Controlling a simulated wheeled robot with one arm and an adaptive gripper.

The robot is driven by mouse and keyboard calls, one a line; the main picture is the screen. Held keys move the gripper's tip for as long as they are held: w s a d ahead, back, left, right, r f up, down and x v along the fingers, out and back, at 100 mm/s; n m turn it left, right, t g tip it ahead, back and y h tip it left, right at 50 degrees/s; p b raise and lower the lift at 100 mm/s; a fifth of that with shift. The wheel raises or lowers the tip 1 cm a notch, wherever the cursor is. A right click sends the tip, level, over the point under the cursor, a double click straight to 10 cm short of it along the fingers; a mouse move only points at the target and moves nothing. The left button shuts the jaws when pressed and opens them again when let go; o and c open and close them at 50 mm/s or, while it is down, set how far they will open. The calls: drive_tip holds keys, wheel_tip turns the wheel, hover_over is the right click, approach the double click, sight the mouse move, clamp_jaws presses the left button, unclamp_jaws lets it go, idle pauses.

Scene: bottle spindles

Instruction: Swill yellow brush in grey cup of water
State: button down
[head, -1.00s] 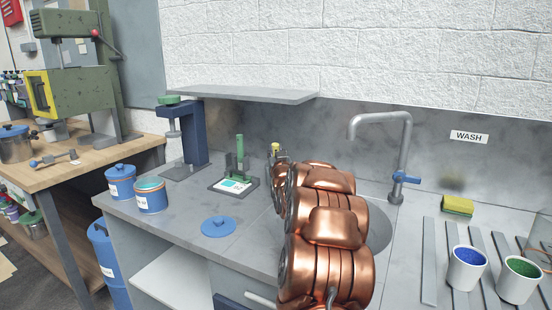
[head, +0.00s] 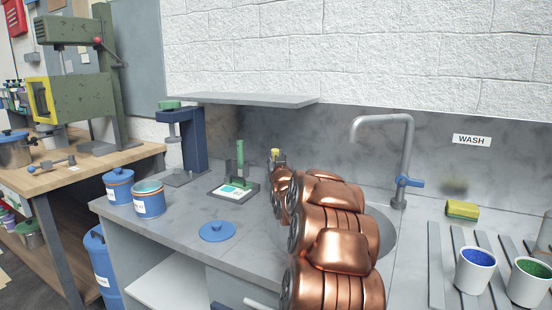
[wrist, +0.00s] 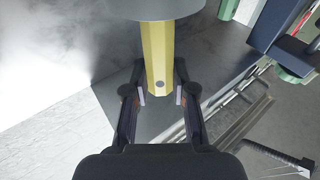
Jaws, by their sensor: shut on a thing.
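The yellow brush (wrist: 158,50) shows in the wrist view as a faceted yellow handle between my fingers, with a rounded grey part at the top edge of the picture. My gripper (wrist: 161,97) is shut on this handle. In the head view only a small yellow tip of the brush (head: 275,153) shows, above the far end of my copper arm. My arm hides most of the gripper there. I cannot make out a grey cup of water in either view. Whether the brush touches anything is hidden.
A sink (head: 384,236) lies partly behind my arm, with a tap (head: 404,150) over it. White cups of blue (head: 475,270) and green (head: 528,283) paint stand on the slatted drainer, near a sponge (head: 462,210). A low shelf (head: 245,99) overhangs the counter.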

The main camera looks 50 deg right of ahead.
drive_tip(key=shift+r, duration=0.15)
wheel_tip(320, 180, up, 7)
drive_tip(key=s+a, duration=0.1)
drive_tip(key=shift+r, duration=0.15)
idle(0.5)
idle(0.4)
